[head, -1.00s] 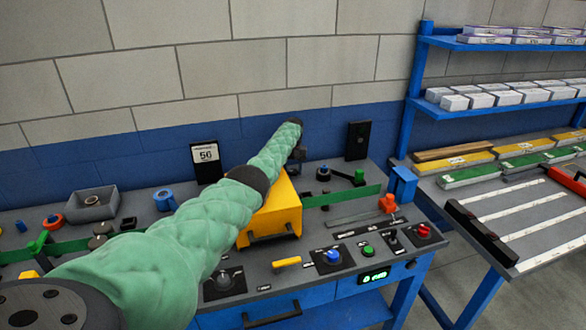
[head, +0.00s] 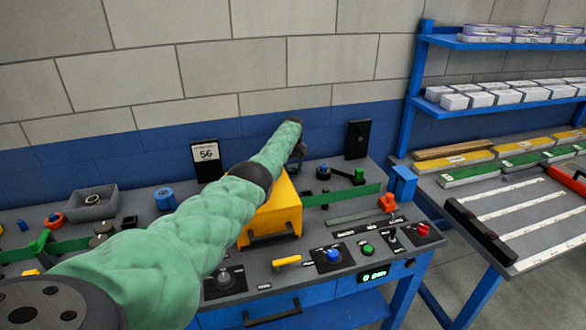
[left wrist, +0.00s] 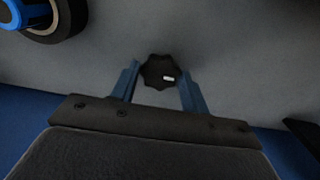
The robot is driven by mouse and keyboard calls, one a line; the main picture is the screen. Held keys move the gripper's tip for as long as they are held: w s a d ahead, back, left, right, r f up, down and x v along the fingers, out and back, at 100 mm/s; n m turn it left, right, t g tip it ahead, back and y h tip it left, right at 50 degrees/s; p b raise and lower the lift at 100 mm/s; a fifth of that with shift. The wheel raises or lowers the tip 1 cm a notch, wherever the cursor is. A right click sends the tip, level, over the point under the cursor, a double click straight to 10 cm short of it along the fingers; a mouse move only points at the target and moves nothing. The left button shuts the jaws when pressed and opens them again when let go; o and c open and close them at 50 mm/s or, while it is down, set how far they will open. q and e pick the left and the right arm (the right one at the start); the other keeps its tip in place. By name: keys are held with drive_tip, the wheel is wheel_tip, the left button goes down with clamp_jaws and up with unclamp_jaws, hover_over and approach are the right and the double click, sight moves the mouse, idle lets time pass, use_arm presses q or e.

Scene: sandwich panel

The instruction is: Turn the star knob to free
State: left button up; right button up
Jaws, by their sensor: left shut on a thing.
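The star knob (left wrist: 155,70) is black with a lobed rim and a small white mark, which lies right of its middle in the left wrist view. My left gripper (left wrist: 160,76) has one blue finger on each side of the knob and is shut on it. In the head view my left gripper (head: 298,153) is a small dark shape at the far end of my green-sleeved arm, behind the yellow housing. The knob cannot be made out in the head view. My right gripper is not in view.
A yellow housing (head: 284,212) stands close under my left arm. A dark part with a blue ring (head: 323,173) and a black upright box (head: 358,139) are right of the gripper. The bench front has a blue button (head: 333,254) and switches. A grey bin (head: 92,207) stands left.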

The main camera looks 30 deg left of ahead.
sight(293, 169)
use_arm(q)
drive_tip(key=shift+r, duration=0.15)
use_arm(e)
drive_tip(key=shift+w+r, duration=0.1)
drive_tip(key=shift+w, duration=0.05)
use_arm(q)
drive_tip(key=o, duration=1)
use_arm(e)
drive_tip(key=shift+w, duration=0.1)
use_arm(q)
drive_tip(key=shift+r, duration=0.4)
wheel_tip(293, 169, up, 2)
drive_tip(key=shift+r, duration=0.1)
wheel_tip(293, 169, up, 4)
drive_tip(key=shift+f+b, duration=0.25)
drive_tip(key=shift+b, duration=0.3)
drive_tip(key=shift+r, duration=0.6)
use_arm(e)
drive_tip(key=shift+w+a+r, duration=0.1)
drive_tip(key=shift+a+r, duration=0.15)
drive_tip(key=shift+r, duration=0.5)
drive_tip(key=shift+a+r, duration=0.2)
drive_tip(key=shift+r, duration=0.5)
